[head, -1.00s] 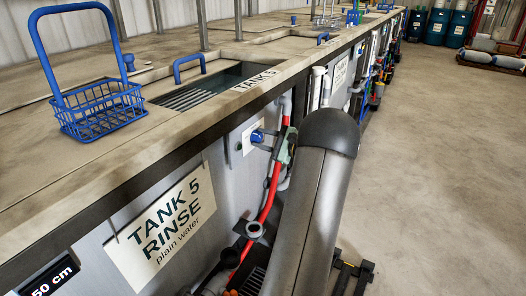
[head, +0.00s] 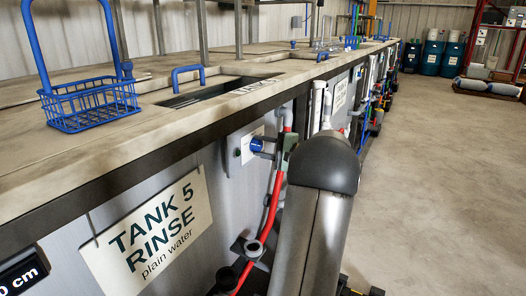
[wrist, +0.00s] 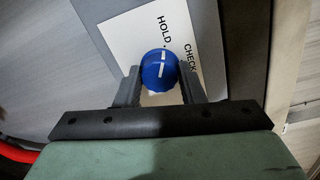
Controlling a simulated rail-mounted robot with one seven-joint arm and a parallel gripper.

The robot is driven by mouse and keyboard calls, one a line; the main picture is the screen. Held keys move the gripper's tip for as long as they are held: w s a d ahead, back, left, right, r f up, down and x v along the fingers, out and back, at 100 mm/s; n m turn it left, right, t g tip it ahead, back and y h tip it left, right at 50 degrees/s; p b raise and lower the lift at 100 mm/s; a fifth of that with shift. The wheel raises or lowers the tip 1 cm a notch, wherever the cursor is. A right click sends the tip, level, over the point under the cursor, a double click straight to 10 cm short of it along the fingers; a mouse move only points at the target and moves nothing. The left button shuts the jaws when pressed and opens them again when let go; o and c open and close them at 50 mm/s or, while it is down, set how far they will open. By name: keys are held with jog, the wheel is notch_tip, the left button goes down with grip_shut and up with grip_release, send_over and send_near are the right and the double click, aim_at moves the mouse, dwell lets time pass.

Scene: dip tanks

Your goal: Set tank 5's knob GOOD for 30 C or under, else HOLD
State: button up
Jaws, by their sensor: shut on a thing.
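Tank 5's knob (wrist: 160,70) is blue with a white line across its face. It sits on a white label plate (wrist: 125,35) on the tank's front. In the wrist view the line points up, close to the dot by the word HOLD. CHECK is printed to the right; no GOOD mark is readable. My gripper (wrist: 160,85) is shut on the knob, one finger on each side. In the head view the knob (head: 256,145) shows left of my arm, with the gripper partly hidden. No temperature reading is legible.
The tank 5 rinse sign (head: 150,240) hangs on the front panel. A red hose (head: 272,205) runs down close to my gripper. A blue wire basket (head: 92,105) stands on the bench top. The floor to the right is open.

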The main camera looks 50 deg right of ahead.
dwell(0.3)
jog(key=o, duration=1)
jog(key=shift+s, duration=0.15)
jog(key=s, duration=0.5)
jog(key=s+d+p, duration=0.1)
jog(key=s, duration=0.5)
jog(key=s+d, duration=0.1)
jog(key=s, duration=0.5)
jog(key=shift+d+r+p, duration=0.25)
jog(key=shift+p, duration=0.15)
